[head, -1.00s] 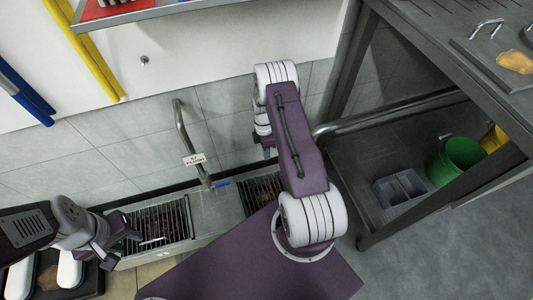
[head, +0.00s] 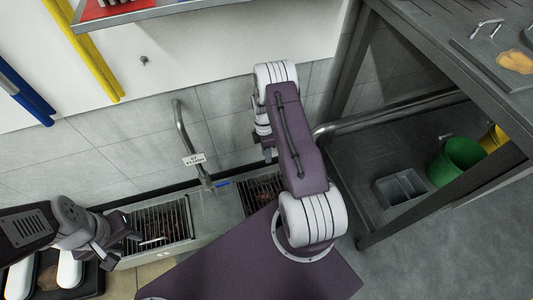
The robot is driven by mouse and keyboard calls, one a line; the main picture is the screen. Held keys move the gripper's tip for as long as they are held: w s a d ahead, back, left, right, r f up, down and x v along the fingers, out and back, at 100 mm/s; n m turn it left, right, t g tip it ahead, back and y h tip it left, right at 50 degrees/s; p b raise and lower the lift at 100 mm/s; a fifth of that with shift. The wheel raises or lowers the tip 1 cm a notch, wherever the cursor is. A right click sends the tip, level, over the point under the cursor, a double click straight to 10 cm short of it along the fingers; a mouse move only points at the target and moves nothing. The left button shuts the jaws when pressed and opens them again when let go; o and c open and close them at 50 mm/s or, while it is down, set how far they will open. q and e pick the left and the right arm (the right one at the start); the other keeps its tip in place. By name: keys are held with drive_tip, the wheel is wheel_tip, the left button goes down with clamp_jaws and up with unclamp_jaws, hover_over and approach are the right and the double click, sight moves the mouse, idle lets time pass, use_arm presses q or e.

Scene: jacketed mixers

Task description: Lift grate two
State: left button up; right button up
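Two dark barred grates sit in a grey metal trough along the wall. The left grate (head: 160,222) lies nearest my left gripper. The right grate (head: 259,195) is partly hidden by my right arm, and which one is grate two cannot be read. My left gripper (head: 128,234) is at the left edge of the left grate; its fingers are too small and dark to tell open from shut. My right gripper (head: 268,154) points down above the back of the right grate, apart from it as far as I can see. Its fingertip gap is not clear.
A metal pipe (head: 181,130) with a small sign (head: 194,159) rises between the grates. A grey table frame (head: 350,100) stands at right, with a green bucket (head: 457,160) and grey bin (head: 400,188) beneath. A dark tray (head: 85,280) is at lower left. A shelf (head: 150,12) overhangs above.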

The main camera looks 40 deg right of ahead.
wheel_tip(320, 180, up, 9)
drive_tip(key=w+p, duration=0.1)
drive_tip(key=p, duration=0.3)
drive_tip(key=shift+w+d, duration=0.3)
drive_tip(key=shift+w, duration=0.05)
